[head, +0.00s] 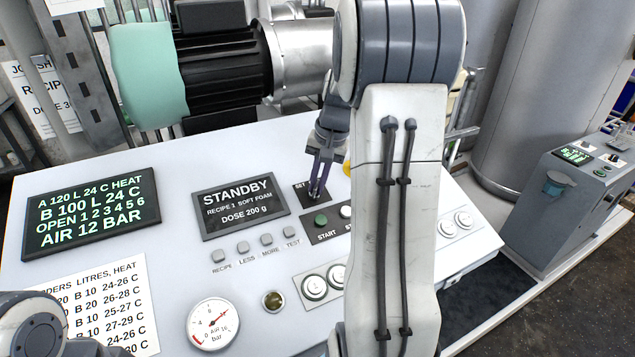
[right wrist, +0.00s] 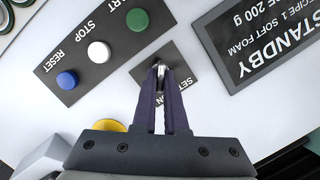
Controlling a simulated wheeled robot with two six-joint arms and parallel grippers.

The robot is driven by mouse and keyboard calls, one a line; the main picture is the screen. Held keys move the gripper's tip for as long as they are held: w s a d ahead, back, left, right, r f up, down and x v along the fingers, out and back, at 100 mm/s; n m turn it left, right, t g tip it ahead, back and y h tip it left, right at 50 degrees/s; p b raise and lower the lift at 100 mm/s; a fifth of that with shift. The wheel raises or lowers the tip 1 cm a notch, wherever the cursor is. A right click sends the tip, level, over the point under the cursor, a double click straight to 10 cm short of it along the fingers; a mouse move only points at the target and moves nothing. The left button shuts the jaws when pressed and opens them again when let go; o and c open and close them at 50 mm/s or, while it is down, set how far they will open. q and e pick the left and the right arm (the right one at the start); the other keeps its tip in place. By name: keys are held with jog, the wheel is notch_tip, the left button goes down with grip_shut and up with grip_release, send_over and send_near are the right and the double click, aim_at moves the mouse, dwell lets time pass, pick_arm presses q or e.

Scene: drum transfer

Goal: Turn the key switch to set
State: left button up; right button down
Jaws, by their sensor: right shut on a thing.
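The key switch sits on a small black plate (head: 301,193) marked SET, right of the STANDBY display (head: 238,207). In the right wrist view its plate (right wrist: 187,72) lies ahead of the fingers, and a silver key (right wrist: 162,71) shows between the tips. My right gripper (head: 316,190) reaches down to the switch; in the right wrist view (right wrist: 161,76) its dark fingers are shut on the key. The fingers hide part of the plate and lettering, and I cannot tell exactly which mark the key points at. My left gripper is not in view.
A green START button (head: 321,220) and a white button (head: 345,211) sit just below the switch. A blue RESET button (right wrist: 67,80) shows in the right wrist view. A yellow part (right wrist: 111,125) lies beside the right gripper. A pressure gauge (head: 213,324) stands lower left.

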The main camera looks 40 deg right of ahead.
jog(key=n, duration=0.4)
jog(key=shift+a+f+g+h+p, duration=0.2)
jog(key=shift+g+h+p, duration=0.1)
jog(key=shift+g, duration=0.1)
jog(key=n+h, duration=0.1)
jog(key=n, duration=0.3)
jog(key=shift+a, duration=0.15)
jog(key=n+h, duration=0.1)
jog(key=n, duration=0.3)
jog(key=shift+a+n, duration=0.1)
jog(key=shift+n, duration=0.3)
jog(key=shift+a+f+n+h, duration=0.1)
jog(key=shift+n+h, duration=0.3)
jog(key=shift+n, duration=1.4)
jog(key=c, duration=1)
grip_release()
jog(key=shift+o, duration=0.2)
